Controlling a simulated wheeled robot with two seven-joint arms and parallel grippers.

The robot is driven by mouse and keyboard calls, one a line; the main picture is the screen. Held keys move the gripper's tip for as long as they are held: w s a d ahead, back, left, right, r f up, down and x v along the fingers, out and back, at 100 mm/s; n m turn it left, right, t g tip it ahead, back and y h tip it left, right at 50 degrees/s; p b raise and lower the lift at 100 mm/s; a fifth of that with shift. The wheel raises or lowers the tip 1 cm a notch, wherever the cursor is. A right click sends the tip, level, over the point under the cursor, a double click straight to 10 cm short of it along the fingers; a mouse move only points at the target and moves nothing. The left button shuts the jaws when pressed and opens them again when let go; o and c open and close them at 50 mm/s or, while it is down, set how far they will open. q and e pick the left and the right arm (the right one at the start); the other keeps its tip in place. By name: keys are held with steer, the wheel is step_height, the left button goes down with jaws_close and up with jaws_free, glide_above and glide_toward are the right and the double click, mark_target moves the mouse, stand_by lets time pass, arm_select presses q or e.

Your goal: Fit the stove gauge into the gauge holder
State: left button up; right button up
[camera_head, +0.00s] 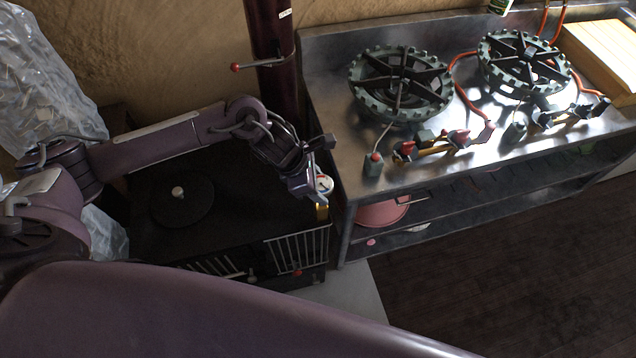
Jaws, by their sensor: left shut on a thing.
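The stove gauge (325,185), a small round white dial with coloured marks, is at the fingertips of my left gripper (312,180). My left gripper is shut on it, above the right edge of the black stove (150,232). A small yellow-gold piece (322,212), possibly the gauge holder, shows just below the gauge at the stove's right front corner. I cannot tell whether the gauge touches it. The fingers hide part of the gauge. My right gripper is not in view.
A steel counter (330,95) with two burners (400,84) (523,65) stands close on the right. A dark pipe (272,55) with a red-tipped lever rises behind the stove. A pink bowl (382,213) sits on the counter's lower shelf. Open floor lies front right.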

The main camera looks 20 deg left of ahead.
mark_target(318, 204)
arm_select(q)
steer(key=shift+b, duration=0.35)
stand_by(0.7)
steer(key=shift+b, duration=0.35)
stand_by(0.4)
steer(key=shift+f, duration=0.15)
steer(key=shift+f+b, duration=1.85)
steer(key=shift+b, duration=0.3)
steer(key=shift+f+b, duration=2.1)
steer(key=shift+b, duration=0.1)
steer(key=o, duration=1.1)
